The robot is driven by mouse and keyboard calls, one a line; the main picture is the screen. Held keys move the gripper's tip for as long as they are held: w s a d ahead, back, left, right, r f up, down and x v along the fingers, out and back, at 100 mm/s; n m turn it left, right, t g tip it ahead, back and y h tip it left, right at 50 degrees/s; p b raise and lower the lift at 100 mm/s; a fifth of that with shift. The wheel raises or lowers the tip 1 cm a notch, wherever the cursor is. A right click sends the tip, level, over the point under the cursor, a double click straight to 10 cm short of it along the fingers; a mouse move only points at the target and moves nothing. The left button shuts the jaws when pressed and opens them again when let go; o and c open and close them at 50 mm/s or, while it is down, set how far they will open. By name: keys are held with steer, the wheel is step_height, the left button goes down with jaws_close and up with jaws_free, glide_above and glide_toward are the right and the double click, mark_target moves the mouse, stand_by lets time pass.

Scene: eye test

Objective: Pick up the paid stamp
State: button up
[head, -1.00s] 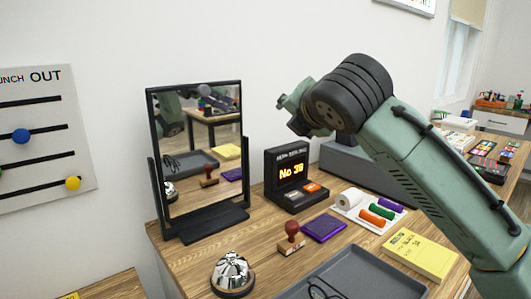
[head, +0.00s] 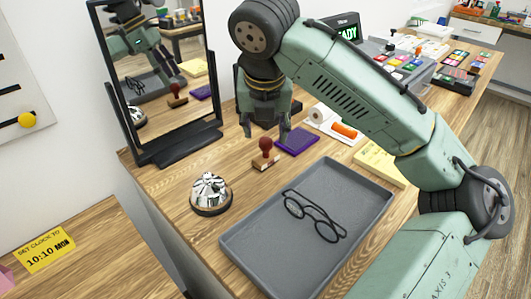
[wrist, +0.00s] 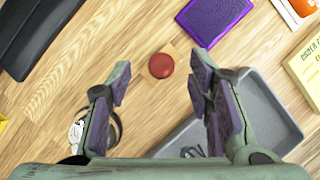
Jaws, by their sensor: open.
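The stamp (head: 265,154) stands upright on the wooden desk, with a dark red round knob and a light wooden base. In the wrist view the stamp (wrist: 161,66) is seen from above, between and just beyond my fingertips. Any wording on it cannot be read. My gripper (head: 266,135) is open and empty, pointing down above and behind the stamp, apart from it. In the wrist view my gripper (wrist: 160,75) shows both fingers spread wide. A purple pad (head: 297,141) lies just right of the stamp; it also shows in the wrist view (wrist: 216,18).
A grey tray (head: 245,250) with glasses (head: 315,215) lies in front of the stamp. A silver bell (head: 211,193) stands to the left. A framed mirror (head: 158,80) stands behind and reflects the stamp. Paper roll (head: 320,113) and yellow pad (head: 378,165) lie right.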

mark_target(266, 139)
steer(key=x, duration=0.4)
steer(key=shift+s+d+f+p, duration=0.1)
steer(key=shift+s+f+p, duration=0.1)
steer(key=shift+p, duration=0.15)
steer(key=shift+c, duration=0.2)
jaws_close()
